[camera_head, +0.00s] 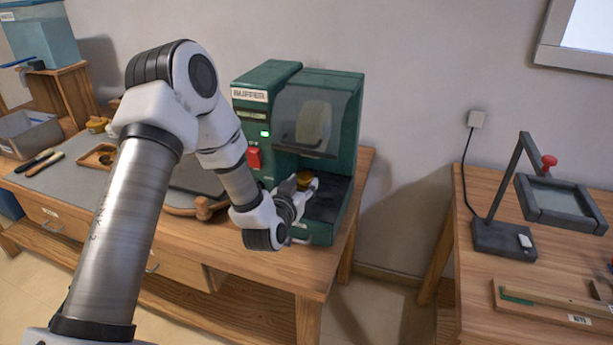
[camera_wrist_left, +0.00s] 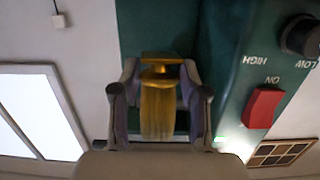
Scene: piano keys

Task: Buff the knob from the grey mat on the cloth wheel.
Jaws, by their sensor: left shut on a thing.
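The green buffing machine (camera_head: 348,103) stands on the wooden bench with a see-through shield over its pale cloth wheel (camera_head: 313,124). My left gripper (camera_head: 299,187) is in the machine's front opening, below the wheel, and is shut on the brass knob (camera_head: 304,178). In the left wrist view the knob (camera_wrist_left: 160,72) sits between both fingers. A yellowish, ridged surface, which looks like the wheel's edge (camera_wrist_left: 157,112), shows right by it; I cannot tell whether they touch. The grey mat (camera_head: 72,180) lies on the bench, partly hidden by my left arm. My right gripper is out of view.
The machine's red switch (camera_head: 254,158) is marked ON in the left wrist view, and a green light (camera_head: 265,133) glows above it. A small wooden tray (camera_head: 97,157) and hand tools (camera_head: 44,163) lie at left. A second table (camera_head: 475,293) with a framed stand is at right.

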